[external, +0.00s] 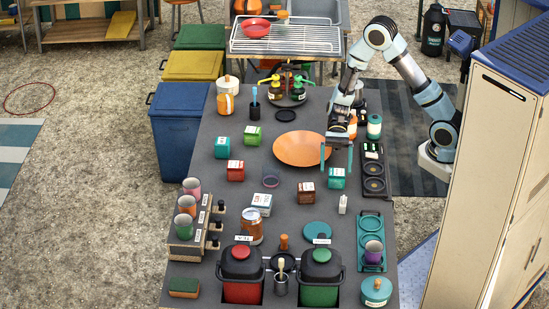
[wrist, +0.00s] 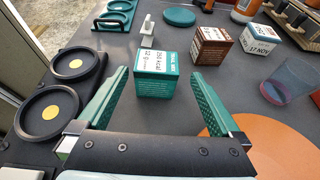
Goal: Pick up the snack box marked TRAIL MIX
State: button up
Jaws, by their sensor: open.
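The teal snack box (external: 337,178) stands upright on the grey counter, just beyond my gripper. My gripper (external: 337,158) is open and empty, low over the counter beside the orange dish. In the wrist view the green fingers of my gripper (wrist: 152,74) point at the box, one toward each side of it. The box shows ahead of the fingertips; whether they overlap its sides I cannot tell.
The orange dish (external: 298,150) lies close beside my gripper. Other coloured boxes stand farther left.

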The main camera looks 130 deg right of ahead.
aim_at(337, 180)
jog(key=shift+x, duration=0.8)
jog(key=w+a, duration=0.1)
jog(key=w+a+p, duration=0.1)
jog(key=a, duration=0.1)
jog(key=shift+w+a+f, duration=0.15)
jog(key=shift+w+f, duration=0.1)
jog(key=shift+w, duration=0.05)
jog(key=shift+w+a+f, duration=0.3)
jog(key=shift+w, duration=0.1)
jog(key=shift+c, duration=0.4)
jog(key=c, duration=1.4)
